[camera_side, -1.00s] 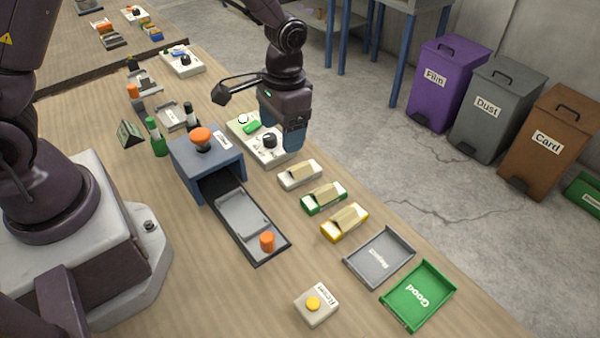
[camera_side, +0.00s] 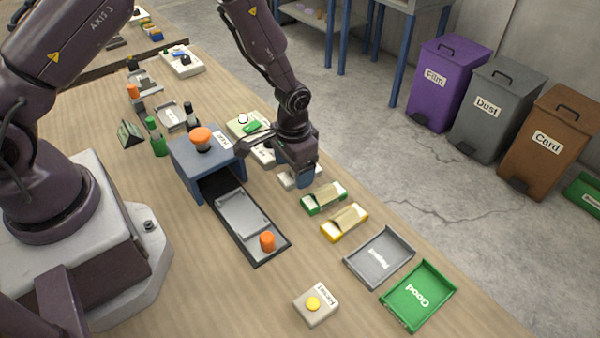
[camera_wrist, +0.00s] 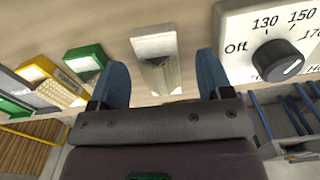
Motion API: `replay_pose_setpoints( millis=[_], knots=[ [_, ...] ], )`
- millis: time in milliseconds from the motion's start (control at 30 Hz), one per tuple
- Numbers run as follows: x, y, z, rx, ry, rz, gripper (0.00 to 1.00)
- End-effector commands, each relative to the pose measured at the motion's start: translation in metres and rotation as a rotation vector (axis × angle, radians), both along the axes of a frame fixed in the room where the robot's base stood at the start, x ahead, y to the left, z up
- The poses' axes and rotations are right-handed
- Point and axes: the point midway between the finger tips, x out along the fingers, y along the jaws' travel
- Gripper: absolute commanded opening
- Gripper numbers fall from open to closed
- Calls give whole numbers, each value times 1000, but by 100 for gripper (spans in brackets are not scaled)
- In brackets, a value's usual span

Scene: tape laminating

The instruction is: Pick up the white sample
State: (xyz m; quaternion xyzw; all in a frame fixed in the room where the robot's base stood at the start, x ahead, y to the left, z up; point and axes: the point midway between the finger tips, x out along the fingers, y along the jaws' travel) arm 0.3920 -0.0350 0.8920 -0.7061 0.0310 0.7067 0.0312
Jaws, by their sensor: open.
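The white sample (camera_wrist: 156,46) is a pale holder with a cream piece in it. In the wrist view it lies between the two blue fingers of my gripper (camera_wrist: 165,80), which is open, with a gap on each side of it. In the side view my gripper (camera_side: 298,178) is low over the white sample (camera_side: 284,180) and hides most of it. The green sample (camera_side: 324,198) and the yellow sample (camera_side: 344,222) lie in a row in front of it.
A heater control box with a dial (camera_wrist: 277,60) stands close beside my gripper. The blue laminating press (camera_side: 207,165) is to the left. The grey Reject tray (camera_side: 362,272) and green Good tray (camera_side: 400,312) lie farther front right.

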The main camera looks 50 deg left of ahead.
Motion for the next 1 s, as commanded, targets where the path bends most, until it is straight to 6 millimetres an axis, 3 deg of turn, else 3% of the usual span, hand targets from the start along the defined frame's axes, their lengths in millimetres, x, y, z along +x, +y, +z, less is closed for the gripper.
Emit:
replay_pose_setpoints(
  millis=[133,367,467,600,633,1000],
  knots=[
    [0,-1,-15,0,0,-1,72],
    [1,-1,-16,0,-2,-1,72],
    [1,-1,-16,0,-2,-1,54],
    [1,-1,-16,0,-1,-1,22],
    [1,-1,-16,0,-1,-1,18],
    [1,-1,-11,0,-2,-1,18]
  ],
)
